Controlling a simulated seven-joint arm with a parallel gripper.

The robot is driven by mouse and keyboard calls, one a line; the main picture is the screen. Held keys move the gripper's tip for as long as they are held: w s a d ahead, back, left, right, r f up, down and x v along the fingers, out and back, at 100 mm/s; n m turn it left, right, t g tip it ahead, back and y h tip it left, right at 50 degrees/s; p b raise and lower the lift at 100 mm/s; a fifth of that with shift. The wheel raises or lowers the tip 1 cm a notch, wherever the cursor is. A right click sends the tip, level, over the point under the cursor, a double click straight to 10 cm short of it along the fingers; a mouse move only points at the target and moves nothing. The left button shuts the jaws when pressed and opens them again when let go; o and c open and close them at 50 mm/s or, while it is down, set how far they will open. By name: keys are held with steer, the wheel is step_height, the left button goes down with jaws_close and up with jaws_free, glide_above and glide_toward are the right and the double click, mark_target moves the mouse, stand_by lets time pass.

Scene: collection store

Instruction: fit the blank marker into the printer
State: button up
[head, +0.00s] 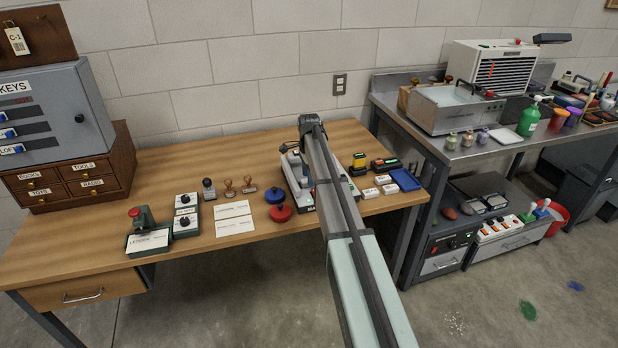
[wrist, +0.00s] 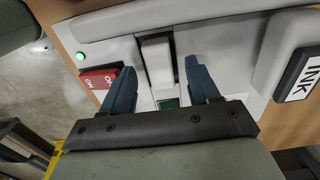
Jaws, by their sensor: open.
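In the wrist view my gripper (wrist: 160,66) is open, with one dark blue finger on each side of a white block (wrist: 157,57). The block stands in a dark slot of the grey printer (wrist: 215,28); it looks like the blank marker, but I cannot tell it for certain from a printer part. A gap shows between the block and the right finger; contact on the left is unclear. In the head view the printer (head: 292,172) is mostly hidden behind my arm, and my gripper's fingers are hidden.
A red ON switch (wrist: 97,79), a lit green lamp (wrist: 80,57) and an INK unit (wrist: 302,78) flank the slot. Small white blocks (head: 371,193) and a blue tray (head: 405,180) lie right of the printer. Red (head: 280,213) and blue knobbed discs stand left.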

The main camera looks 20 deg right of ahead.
step_height(320, 180, up, 13)
stand_by(0.4)
steer(key=shift+f, duration=0.1)
